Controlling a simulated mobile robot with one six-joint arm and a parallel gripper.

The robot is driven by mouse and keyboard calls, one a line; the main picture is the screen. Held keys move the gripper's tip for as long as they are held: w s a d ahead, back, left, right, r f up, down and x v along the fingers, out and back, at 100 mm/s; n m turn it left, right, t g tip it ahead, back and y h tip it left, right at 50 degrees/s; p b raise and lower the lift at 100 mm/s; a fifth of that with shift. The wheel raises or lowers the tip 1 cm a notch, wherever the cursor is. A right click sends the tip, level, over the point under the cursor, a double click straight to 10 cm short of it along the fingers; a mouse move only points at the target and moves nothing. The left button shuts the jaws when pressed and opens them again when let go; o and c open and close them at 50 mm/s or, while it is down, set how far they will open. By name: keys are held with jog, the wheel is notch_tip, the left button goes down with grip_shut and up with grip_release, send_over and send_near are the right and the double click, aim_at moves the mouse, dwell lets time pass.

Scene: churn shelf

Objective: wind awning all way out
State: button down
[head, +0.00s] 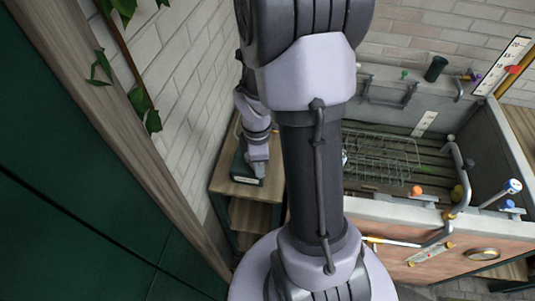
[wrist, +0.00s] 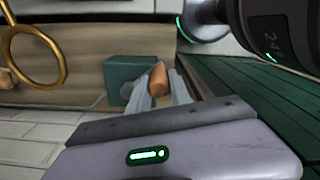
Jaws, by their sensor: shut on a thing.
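My gripper (wrist: 162,98) is shut on an orange-brown wooden knob (wrist: 159,77), which looks like a crank's grip. The knob sits between the two grey fingers, its rounded end showing past them. A dark green box (wrist: 120,75) lies just behind the knob; I cannot tell how the two join. In the head view my gripper (head: 258,172) points down at the dark green box (head: 240,172) on a small wooden cabinet; the knob is hidden there. I cannot make out the awning in either view.
A brass ring (wrist: 35,55) hangs at the wrist view's left. In the head view, a basin with a wire rack (head: 385,155) and several taps and levers stands right of my arm. Dark green panels and a wooden post (head: 95,110) close in the left, beside a brick wall.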

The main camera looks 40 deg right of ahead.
jog(key=w+a, duration=0.1)
jog(key=a, duration=0.1)
jog(key=w+a, duration=0.1)
jog(key=shift+a, duration=0.35)
jog(key=c, duration=1.1)
grip_release()
jog(key=shift+d, duration=0.1)
